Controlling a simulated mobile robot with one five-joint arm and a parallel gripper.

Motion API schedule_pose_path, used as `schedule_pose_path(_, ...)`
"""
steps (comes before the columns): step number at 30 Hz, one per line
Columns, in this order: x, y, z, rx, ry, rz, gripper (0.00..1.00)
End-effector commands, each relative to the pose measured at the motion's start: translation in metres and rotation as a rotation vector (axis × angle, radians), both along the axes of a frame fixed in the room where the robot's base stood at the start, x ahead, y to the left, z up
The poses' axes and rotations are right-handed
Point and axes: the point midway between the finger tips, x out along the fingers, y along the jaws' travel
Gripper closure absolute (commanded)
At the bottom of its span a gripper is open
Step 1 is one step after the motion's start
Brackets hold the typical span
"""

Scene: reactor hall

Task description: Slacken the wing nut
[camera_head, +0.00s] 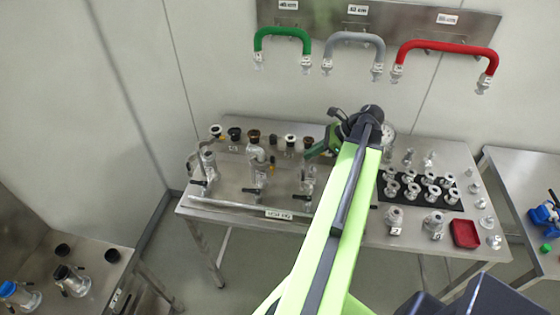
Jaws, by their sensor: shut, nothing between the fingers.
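My lime-green arm reaches up from the bottom of the picture and bends at its wrist over the steel bench (240,135). My gripper (309,155) points down and left over the bench's middle. It is shut and empty, close to the upper part of the third metal fitting (308,180). I cannot tell whether it touches the fitting. Two similar fittings stand to the left, a middle one (256,165) and a left one (207,165). Each has a dark handle low in front. No wing nut can be made out clearly at this size.
A black mat (449,207) with several metal fittings lies right of my arm. A red tray (465,234) sits near the bench's front right. Green (282,32), grey (354,37) and red (447,46) hoses hang on the wall. Several dark caps line the bench's back.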

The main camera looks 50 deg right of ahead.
Motion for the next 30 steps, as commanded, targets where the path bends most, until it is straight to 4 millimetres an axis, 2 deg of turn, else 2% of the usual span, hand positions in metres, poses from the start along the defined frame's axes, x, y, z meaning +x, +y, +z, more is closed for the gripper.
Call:
schedule_pose_path(5,0.005,0.003,-0.01,0.0,0.001,0.001,1.0)
schedule_pose_path(19,0.06,0.038,-0.085,-0.003,0.002,0.007,1.0)
schedule_pose_path(21,0.071,0.045,-0.078,-0.003,0.002,0.007,1.0)
schedule_pose_path(24,0.083,0.052,-0.079,-0.003,0.002,0.007,1.0)
schedule_pose_path(30,0.093,0.058,-0.08,-0.003,0.002,0.004,1.0)
